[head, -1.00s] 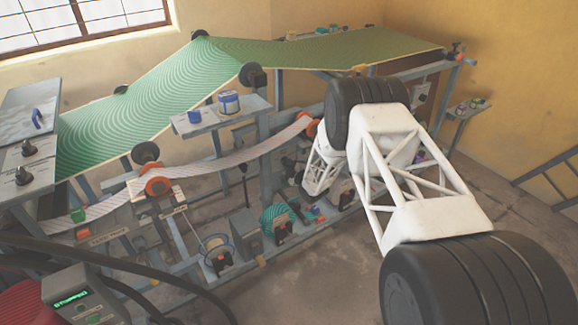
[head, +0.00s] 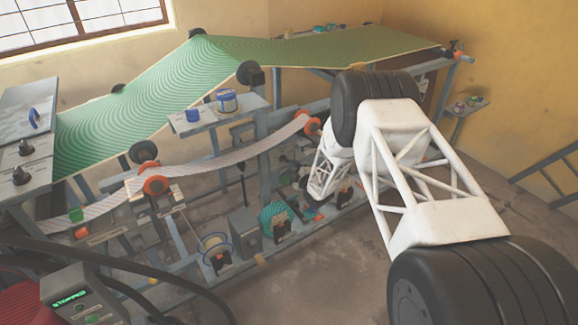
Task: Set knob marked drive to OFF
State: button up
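Two black knobs, an upper one (head: 25,147) and a lower one (head: 20,176), sit on a grey panel (head: 42,150) at the left edge of the head view. Their labels are too small to read, so I cannot tell which knob, if either, is marked drive. A grey control box (head: 92,285) at the lower left has a green display (head: 70,298) that seems to read STOPPED. My white lattice arm reaches from the lower right into the middle of the machine. My gripper cannot be made out beyond the arm's far link.
A striped green sheet (head: 140,110) runs over rollers along the machine's top. A pale strip (head: 225,160) passes orange-edged rollers (head: 155,186). A small shelf (head: 190,122) holds a blue-banded tin (head: 227,101). Black cables cross the lower left. The floor (head: 300,275) in front is clear.

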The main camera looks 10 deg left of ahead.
jog(key=shift+v, duration=1.85)
jog(key=shift+r, duration=0.1)
